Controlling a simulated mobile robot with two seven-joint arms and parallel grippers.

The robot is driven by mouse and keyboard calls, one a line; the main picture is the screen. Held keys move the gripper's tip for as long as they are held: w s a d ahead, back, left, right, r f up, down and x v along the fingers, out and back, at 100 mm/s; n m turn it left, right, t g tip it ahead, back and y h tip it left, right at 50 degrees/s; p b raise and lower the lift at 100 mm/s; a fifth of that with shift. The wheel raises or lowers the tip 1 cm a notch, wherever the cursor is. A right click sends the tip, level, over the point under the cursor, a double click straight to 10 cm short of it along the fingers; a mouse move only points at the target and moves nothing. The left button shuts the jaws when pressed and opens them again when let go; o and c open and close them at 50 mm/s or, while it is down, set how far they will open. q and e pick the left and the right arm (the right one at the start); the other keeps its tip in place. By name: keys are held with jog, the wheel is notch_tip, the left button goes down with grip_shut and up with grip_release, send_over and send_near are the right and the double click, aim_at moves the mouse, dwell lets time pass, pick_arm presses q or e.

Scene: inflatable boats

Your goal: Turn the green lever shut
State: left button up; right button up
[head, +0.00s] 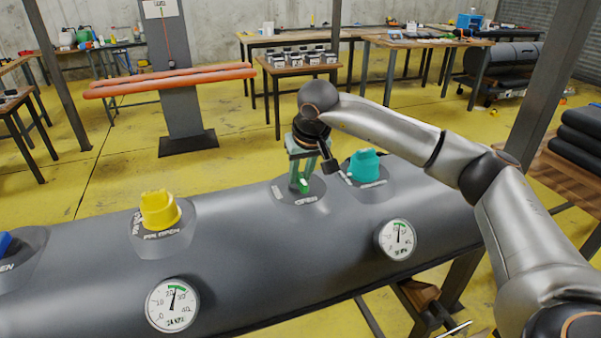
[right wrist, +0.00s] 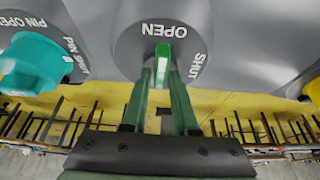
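The green lever (head: 304,186) stands on a round grey boss on top of the dark grey tube, with its end at the word OPEN. It also shows in the right wrist view (right wrist: 163,52), at OPEN, with SHUT to the right. My right gripper (head: 301,177) is over the lever from above. The fingers hide part of the lever. My left gripper is not in view.
A teal valve cap (head: 364,165) is close to the right of my gripper, and a yellow one (head: 158,210) is further left. Two gauges (head: 173,304) (head: 397,240) sit on the tube's near side. Work tables (head: 300,68) stand further back.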

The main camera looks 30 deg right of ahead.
grip_shut()
jog(key=shift+a+m, duration=0.1)
jog(key=shift+m, duration=0.3)
jog(key=shift+w+a+r+m+h+p, duration=0.1)
jog(key=shift+a+r+m+h+p, duration=0.05)
jog(key=shift+m+h+p, duration=0.7)
jog(key=m, duration=0.2)
jog(key=m+g+p, duration=0.1)
jog(key=m, duration=0.1)
jog(key=m+h+p, duration=0.1)
jog(key=m, duration=0.1)
jog(key=shift+w+a+g, duration=0.25)
jog(key=shift+g, duration=0.05)
jog(key=m+p, duration=0.1)
jog(key=m+g+p, duration=0.1)
jog(key=m, duration=0.1)
jog(key=m+g+h+p, duration=0.1)
jog(key=m, duration=0.1)
jog(key=shift+w+a, duration=0.1)
jog(key=shift+w, duration=0.2)
jog(key=m, duration=0.1)
jog(key=m+g, duration=0.1)
jog(key=m, duration=0.1)
jog(key=m+p, duration=0.1)
jog(key=shift+w+g, duration=0.25)
jog(key=shift+g, duration=0.05)
jog(key=shift+m+y, duration=0.25)
jog(key=shift+m, duration=0.2)
jog(key=shift+o, duration=2.1)
grip_release()
